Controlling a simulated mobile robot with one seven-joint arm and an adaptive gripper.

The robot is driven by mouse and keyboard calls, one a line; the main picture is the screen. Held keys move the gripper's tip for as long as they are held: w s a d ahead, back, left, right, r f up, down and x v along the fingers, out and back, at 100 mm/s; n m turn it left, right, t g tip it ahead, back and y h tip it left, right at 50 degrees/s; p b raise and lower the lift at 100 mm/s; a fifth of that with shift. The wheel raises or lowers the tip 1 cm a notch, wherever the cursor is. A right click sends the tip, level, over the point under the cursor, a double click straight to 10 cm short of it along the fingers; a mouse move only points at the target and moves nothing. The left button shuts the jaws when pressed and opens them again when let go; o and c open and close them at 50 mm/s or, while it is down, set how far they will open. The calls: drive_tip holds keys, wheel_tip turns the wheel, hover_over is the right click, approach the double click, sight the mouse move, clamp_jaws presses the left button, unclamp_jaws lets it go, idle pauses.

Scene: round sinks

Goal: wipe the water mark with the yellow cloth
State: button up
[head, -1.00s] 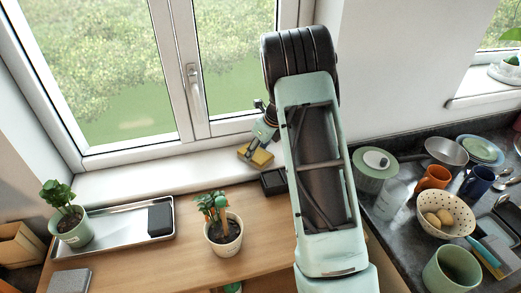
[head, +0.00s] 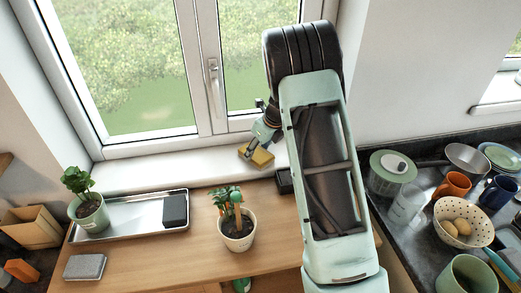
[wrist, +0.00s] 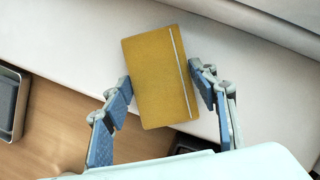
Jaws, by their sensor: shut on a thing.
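The yellow cloth (head: 257,155) is a folded, flat ochre pad at the white windowsill (head: 150,165), below the window. In the wrist view the cloth (wrist: 158,80) lies between the two blue-padded fingers of my gripper (wrist: 162,97), with a pale line along one side. My gripper, also in the head view (head: 257,147), is shut on the cloth. Whether the cloth touches the sill is hard to tell. I cannot make out the water mark in either view; the cloth or arm may hide it.
A wooden counter below the sill holds a metal tray (head: 140,210) with a potted plant (head: 88,212) and a dark block (head: 175,210). Another potted plant (head: 238,236) stands in front. A small black box (head: 284,182) sits beside my arm. Crockery crowds the dark counter at right.

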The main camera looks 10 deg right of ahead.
drive_tip(key=shift+s+a+f, duration=0.1)
drive_tip(key=shift+s+f, duration=0.05)
drive_tip(key=shift+r, duration=3.15)
drive_tip(key=shift+w, duration=0.2)
drive_tip(key=shift+r, duration=1.5)
